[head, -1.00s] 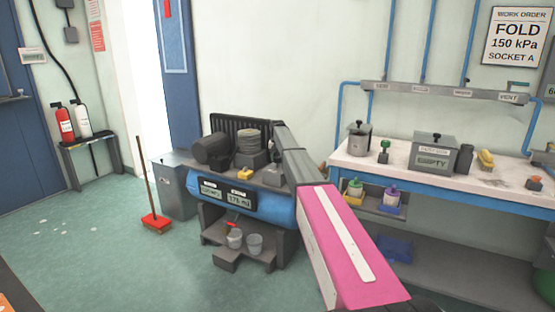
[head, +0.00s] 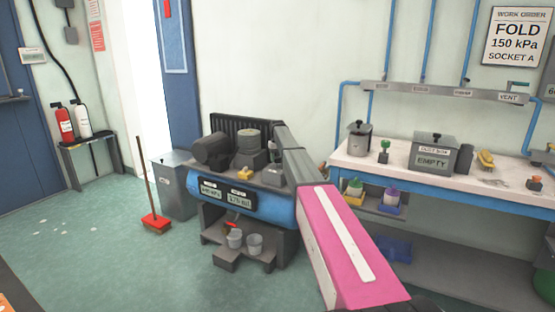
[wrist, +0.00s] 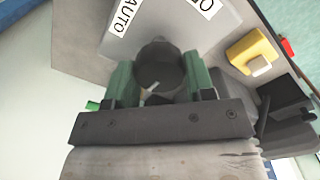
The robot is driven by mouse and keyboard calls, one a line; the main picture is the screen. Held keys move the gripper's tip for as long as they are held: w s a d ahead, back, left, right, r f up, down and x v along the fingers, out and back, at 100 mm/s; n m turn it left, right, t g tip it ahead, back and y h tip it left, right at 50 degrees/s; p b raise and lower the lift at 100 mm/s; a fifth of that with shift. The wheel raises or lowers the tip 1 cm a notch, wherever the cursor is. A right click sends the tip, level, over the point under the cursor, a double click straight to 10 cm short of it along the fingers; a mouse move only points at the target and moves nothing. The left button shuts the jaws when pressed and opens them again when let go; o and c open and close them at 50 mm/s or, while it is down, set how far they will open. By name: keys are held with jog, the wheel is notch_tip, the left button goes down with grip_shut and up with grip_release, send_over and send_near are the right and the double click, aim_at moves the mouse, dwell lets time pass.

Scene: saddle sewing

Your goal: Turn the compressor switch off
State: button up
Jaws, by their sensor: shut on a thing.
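The compressor (head: 265,202) is a blue tank on a dark stand, with a motor and pump on top, in the head view. Its switch is a round dark knob (wrist: 160,66) on a grey plate (wrist: 90,52) in the wrist view. The plate carries an "AUTO" label (wrist: 127,13) and a second label (wrist: 204,6), partly cut off, with an "O". My gripper (wrist: 160,84) has its green fingers shut on the knob, one on each side. A light mark shows on the knob's dark face. In the head view my arm hides part of the compressor's right side.
A yellow block (wrist: 252,53) sits close right of the fingers in the wrist view. Two buckets (head: 245,242) stand on the step below the tank. A workbench (head: 400,172) stands right of my arm. The floor at left is open, with a red broom (head: 155,221).

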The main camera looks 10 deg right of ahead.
aim_at(278, 158)
jog(key=o, duration=0.9)
jog(key=shift+r, duration=0.15)
notch_tip(278, 158, up, 11)
jog(key=shift+f, duration=0.2)
jog(key=s+f, duration=0.9)
jog(key=s, duration=0.4)
jog(key=s+f, duration=1)
jog(key=s, duration=0.2)
jog(key=s+f, duration=0.3)
jog(key=s, duration=0.7)
jog(key=s+f+m, duration=0.1)
jog(key=s+f, duration=0.3)
jog(key=s, duration=0.7)
jog(key=s+f+m, duration=0.1)
jog(key=s+f, duration=0.2)
jog(key=s, duration=0.8)
jog(key=shift+s+f, duration=0.15)
jog(key=shift+f, duration=0.15)
